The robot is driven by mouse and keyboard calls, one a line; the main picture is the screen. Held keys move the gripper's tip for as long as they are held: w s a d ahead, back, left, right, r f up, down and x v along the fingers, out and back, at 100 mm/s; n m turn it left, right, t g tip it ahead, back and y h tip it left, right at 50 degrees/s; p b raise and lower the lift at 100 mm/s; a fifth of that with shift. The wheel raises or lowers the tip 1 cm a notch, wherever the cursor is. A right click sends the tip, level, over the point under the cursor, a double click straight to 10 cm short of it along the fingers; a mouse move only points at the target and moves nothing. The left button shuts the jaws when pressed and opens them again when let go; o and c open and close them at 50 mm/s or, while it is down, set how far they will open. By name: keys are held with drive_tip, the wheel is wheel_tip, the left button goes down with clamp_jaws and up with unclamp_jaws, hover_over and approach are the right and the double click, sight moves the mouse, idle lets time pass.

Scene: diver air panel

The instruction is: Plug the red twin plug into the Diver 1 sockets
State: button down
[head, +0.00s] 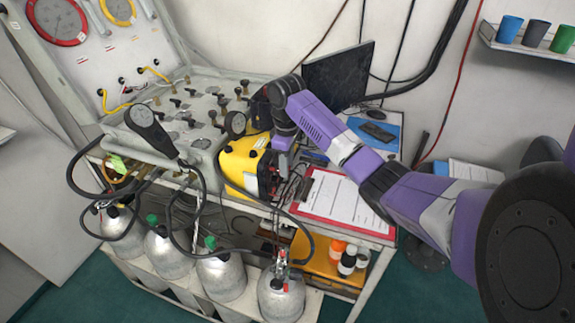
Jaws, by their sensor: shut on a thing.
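The yellow box (240,163) stands on the bench with a dark front panel (268,178) on its right side. Cables hang in front of that panel. The Diver 1 sockets are too small to tell apart there. My gripper (276,163) points down close in front of the panel, at the box's upper right. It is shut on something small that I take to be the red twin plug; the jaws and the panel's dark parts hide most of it. I cannot tell whether the plug touches the sockets.
A red clipboard (334,205) with paper lies right of the box. A dark monitor (338,76) stands behind. Several gas cylinders (220,277) stand below, with looping hoses in front.

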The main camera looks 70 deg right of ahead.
drive_tip(key=shift+w+a, duration=0.1)
drive_tip(key=shift+w, duration=0.6)
idle(1.6)
drive_tip(key=c, duration=1)
unclamp_jaws()
wheel_tip(320, 180, up, 6)
drive_tip(key=shift+r, duration=0.9)
